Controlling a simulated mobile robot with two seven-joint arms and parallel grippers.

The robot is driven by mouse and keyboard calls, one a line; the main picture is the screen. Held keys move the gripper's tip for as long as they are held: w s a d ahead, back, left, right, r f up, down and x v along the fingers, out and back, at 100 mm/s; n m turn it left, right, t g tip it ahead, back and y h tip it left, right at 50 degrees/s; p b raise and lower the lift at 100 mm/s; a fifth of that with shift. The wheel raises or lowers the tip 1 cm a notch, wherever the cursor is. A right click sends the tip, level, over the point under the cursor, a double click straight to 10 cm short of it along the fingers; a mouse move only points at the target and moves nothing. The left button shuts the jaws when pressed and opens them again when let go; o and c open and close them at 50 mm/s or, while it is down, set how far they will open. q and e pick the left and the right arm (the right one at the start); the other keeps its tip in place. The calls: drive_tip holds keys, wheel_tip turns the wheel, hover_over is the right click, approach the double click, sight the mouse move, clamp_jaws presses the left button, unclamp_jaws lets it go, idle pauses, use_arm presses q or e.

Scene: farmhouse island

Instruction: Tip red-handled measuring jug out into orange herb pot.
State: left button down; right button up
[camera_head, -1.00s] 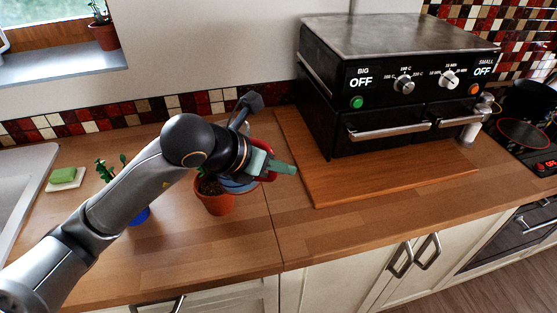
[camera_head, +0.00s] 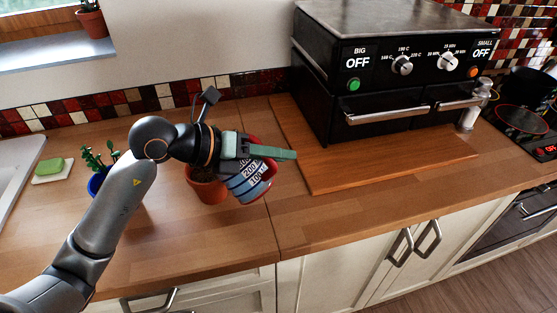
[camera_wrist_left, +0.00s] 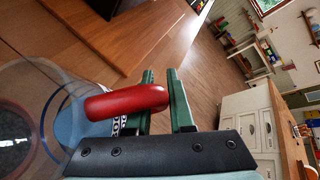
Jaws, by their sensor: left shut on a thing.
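The red-handled measuring jug (camera_head: 250,187) is a clear jug with markings, blue inside and red at the rim. It is tilted in the air beside the upper right of the orange herb pot (camera_head: 208,190), overlapping it in the head view. My left gripper (camera_head: 284,154) is shut on the jug's red handle, which shows between the fingers in the left wrist view (camera_wrist_left: 125,101). The pot stands on the wooden counter with dark soil at its top, its opening partly hidden by my wrist and the jug. I cannot tell whether anything is pouring. My right gripper is out of view.
A blue pot (camera_head: 96,184) with a green plant stands left of the orange pot, partly behind my arm. A green sponge (camera_head: 50,166) lies near the sink. A black oven (camera_head: 390,75) stands on a wooden board (camera_head: 330,178) to the right. The front counter is clear.

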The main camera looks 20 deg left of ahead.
use_arm(q)
drive_tip(key=shift+a+r+n+h+b, duration=0.5)
drive_tip(key=shift+h+b, duration=0.3)
drive_tip(key=shift+b, duration=0.2)
drive_tip(key=shift+w+a+r+n+h, duration=0.2)
drive_tip(key=shift+r+n+h, duration=0.1)
drive_tip(key=shift+r+h, duration=0.1)
drive_tip(key=shift+s+r, duration=0.1)
drive_tip(key=shift+r, duration=0.1)
drive_tip(key=shift+a, duration=0.2)
drive_tip(key=shift+a+r+n+t+h, duration=0.4)
drive_tip(key=shift+a+r+n+h, duration=0.1)
drive_tip(key=shift+r+h, duration=0.1)
